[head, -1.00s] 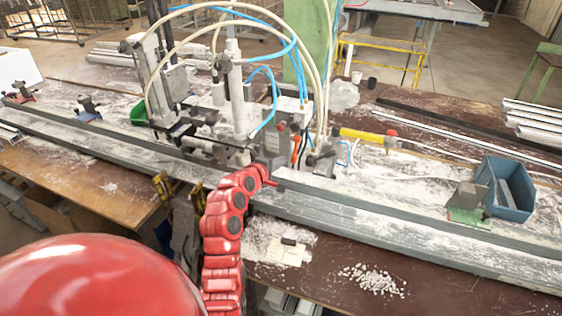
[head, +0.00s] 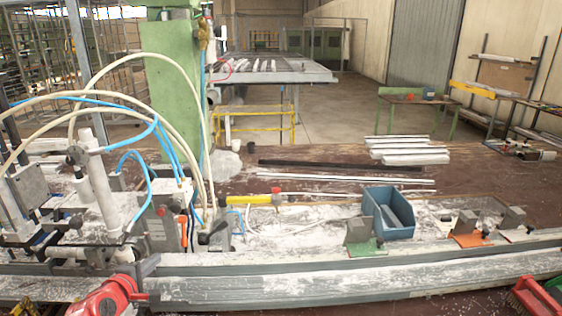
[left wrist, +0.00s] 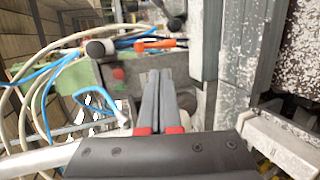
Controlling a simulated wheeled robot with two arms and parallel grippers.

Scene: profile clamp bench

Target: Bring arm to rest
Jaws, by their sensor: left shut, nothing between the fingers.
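My left arm's red end shows at the lower left of the head view, with the left gripper (head: 142,272) in front of the clamp machine (head: 165,222). In the left wrist view the two dark fingers of the left gripper (left wrist: 161,78) lie together, shut and empty. They point toward the machine's hoses and an orange-handled part (left wrist: 165,43).
A long grey profile rail (head: 380,280) runs along the bench front. A blue bin (head: 388,212) and several small clamp blocks stand behind it at the right. White profiles (head: 410,150) lie farther back.

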